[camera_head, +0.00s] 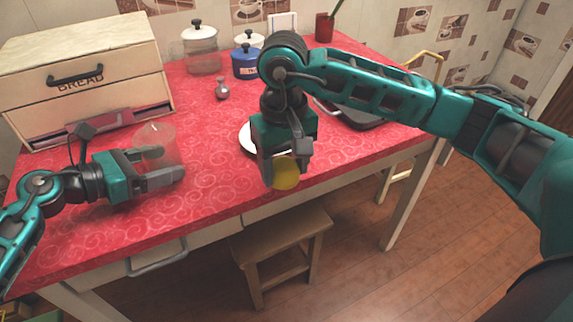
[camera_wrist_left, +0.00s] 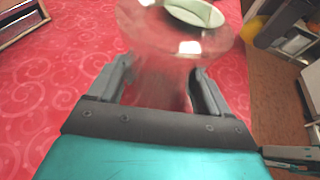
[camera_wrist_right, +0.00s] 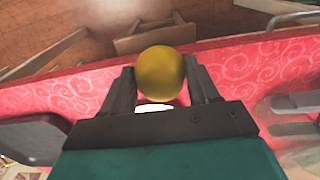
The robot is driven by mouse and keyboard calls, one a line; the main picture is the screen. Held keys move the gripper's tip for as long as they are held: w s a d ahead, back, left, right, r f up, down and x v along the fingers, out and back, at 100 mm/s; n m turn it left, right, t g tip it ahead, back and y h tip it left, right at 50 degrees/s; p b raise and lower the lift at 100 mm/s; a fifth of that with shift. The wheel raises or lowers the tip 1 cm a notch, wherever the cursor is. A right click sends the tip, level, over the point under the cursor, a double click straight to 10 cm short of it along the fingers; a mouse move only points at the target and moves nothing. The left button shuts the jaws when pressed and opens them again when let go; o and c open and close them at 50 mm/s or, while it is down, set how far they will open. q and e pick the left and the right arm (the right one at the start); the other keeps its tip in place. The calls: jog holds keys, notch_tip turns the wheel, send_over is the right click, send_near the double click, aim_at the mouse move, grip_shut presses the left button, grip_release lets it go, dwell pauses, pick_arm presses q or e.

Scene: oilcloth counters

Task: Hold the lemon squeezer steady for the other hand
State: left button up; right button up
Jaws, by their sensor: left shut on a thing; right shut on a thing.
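The clear, see-through lemon squeezer (camera_head: 155,142) stands upright near the left part of the red counter. My left gripper (camera_head: 160,168) is shut around its lower body. In the left wrist view the squeezer's wide clear top (camera_wrist_left: 165,38) flares above the fingers, and its narrower body is between them. My right gripper (camera_head: 283,160) is shut on a round yellow lemon (camera_head: 286,174) and holds it above the counter's front edge, apart from the squeezer and to its right. The lemon fills the gap between the fingers in the right wrist view (camera_wrist_right: 160,73).
A white plate (camera_head: 244,137) lies behind my right gripper, partly hidden. A wooden bread box (camera_head: 85,85) stands at the back left, with canisters (camera_head: 201,50) and a small metal item (camera_head: 222,89) behind. A dark tray (camera_head: 357,116) lies right. A stool (camera_head: 280,238) stands below.

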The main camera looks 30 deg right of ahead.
jog(key=w+a+r, duration=0.7)
jog(key=w+a, duration=0.3)
notch_tip(320, 180, up, 8)
send_over(150, 124)
jog(key=shift+a, duration=0.1)
jog(key=shift+f, duration=0.9)
jog(key=shift+f, duration=0.15)
jog(key=shift+f, duration=0.25)
jog(key=shift+f, duration=0.4)
jog(key=shift+f, duration=0.75)
jog(key=shift+r, duration=1.05)
